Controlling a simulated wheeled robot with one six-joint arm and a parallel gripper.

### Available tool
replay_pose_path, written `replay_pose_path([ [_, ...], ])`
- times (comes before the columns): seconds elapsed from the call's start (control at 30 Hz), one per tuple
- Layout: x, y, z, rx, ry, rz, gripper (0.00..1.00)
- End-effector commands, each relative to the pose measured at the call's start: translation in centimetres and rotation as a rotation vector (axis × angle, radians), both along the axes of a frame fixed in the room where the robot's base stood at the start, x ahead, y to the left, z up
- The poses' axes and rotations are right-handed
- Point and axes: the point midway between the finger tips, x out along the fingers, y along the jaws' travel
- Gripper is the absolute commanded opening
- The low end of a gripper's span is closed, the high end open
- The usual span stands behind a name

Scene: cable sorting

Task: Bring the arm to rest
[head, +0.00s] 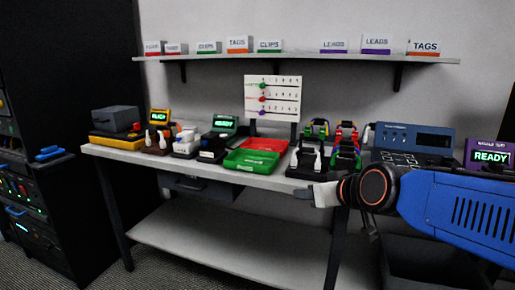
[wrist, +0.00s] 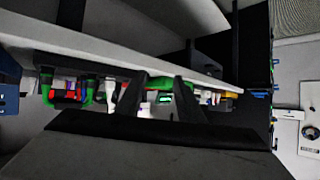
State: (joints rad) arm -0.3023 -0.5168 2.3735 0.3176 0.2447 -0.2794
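My gripper (head: 304,192) is at the left end of my blue arm (head: 460,215). In the head view it overlaps the bench's front edge, to the right of the red tray (head: 262,145). In the wrist view my gripper (wrist: 157,88) shows two dark fingers standing apart, with nothing held between them. The green tray and bench items show behind the fingers in that view, which looks tilted over. The arm reaches in from the right side of the head view.
The bench (head: 232,176) holds a green tray (head: 250,160), cable racks (head: 345,150), testers and a blue-grey console (head: 415,140). A wall shelf (head: 300,58) carries several label cards. A dark cabinet (head: 45,200) stands left. The lower shelf (head: 220,245) looks bare.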

Motion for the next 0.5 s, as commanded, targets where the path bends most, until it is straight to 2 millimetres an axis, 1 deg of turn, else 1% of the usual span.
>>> replay_pose_path([
  [0.03, -1.9, -2.0, -1.5, -0.019, 0.058, -0.023, 0.34],
  [0.07, -3.0, -3.0, -2.5, -0.031, 0.097, -0.036, 0.34],
  [0.1, -4.6, -4.4, -3.8, -0.047, 0.150, -0.054, 0.34],
  [0.17, -7.1, -6.4, -5.7, -0.070, 0.228, -0.087, 0.34],
  [0.2, -8.7, -7.7, -7.0, -0.085, 0.280, -0.111, 0.34],
  [0.27, -11.2, -9.5, -8.7, -0.106, 0.355, -0.150, 0.34],
  [0.3, -12.8, -10.6, -9.7, -0.119, 0.400, -0.176, 0.34],
  [0.4, -16.3, -12.9, -11.7, -0.145, 0.500, -0.238, 0.34],
  [0.5, -18.9, -14.4, -13.0, -0.163, 0.569, -0.285, 0.34],
])
